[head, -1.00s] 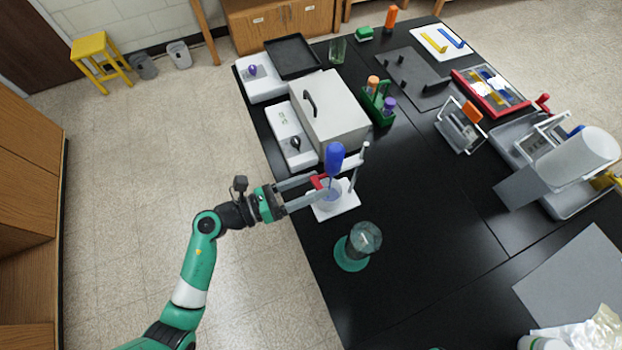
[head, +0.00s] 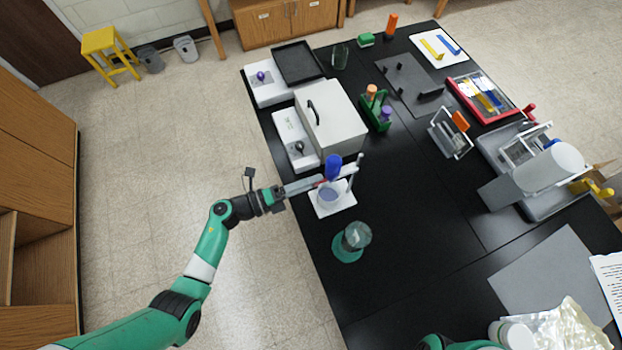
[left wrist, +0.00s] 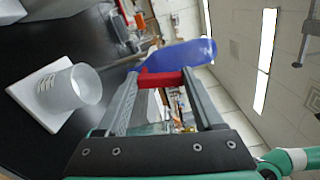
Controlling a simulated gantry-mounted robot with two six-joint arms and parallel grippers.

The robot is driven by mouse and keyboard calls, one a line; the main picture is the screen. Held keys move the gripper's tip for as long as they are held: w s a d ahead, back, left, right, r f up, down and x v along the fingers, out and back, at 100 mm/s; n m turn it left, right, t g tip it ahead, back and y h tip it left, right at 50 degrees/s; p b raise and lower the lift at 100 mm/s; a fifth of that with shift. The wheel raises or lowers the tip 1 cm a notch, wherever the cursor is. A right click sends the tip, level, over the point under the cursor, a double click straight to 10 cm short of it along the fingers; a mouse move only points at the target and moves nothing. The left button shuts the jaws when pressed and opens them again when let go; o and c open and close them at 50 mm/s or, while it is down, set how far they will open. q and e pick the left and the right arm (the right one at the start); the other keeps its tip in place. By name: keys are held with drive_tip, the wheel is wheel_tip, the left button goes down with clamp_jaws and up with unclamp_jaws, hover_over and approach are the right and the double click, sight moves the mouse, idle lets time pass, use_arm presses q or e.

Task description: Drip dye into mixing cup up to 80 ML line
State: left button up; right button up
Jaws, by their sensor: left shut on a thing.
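The dye bottle (head: 333,166) is blue and held over a white stand with a post (head: 353,175). The mixing cup (head: 328,196) is pale and translucent and sits on the stand's white base (head: 343,204) below the bottle; in the left wrist view the cup (left wrist: 78,88) shows at left. My left gripper (head: 318,184) is shut on the red valve handle (left wrist: 160,79) under the bottle. Its fingers lie either side of the handle in the left wrist view. The dye level and the 80 ML line cannot be read. My right gripper is out of view.
A glass vessel on a green base (head: 351,242) stands just in front of the stand. A white box (head: 330,115) and a stirrer plate (head: 295,139) stand behind it. A green tube rack (head: 376,108) is farther right. The black table's middle is clear.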

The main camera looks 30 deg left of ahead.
use_arm(q)
drive_tip(key=shift+w+a+n+p, duration=0.2)
drive_tip(key=shift+n+p, duration=0.3)
drive_tip(key=shift+n, duration=0.6)
drive_tip(key=o, duration=1.4)
drive_tip(key=shift+s, duration=0.1)
drive_tip(key=v, duration=1.1)
drive_tip(key=shift+s+a, duration=0.2)
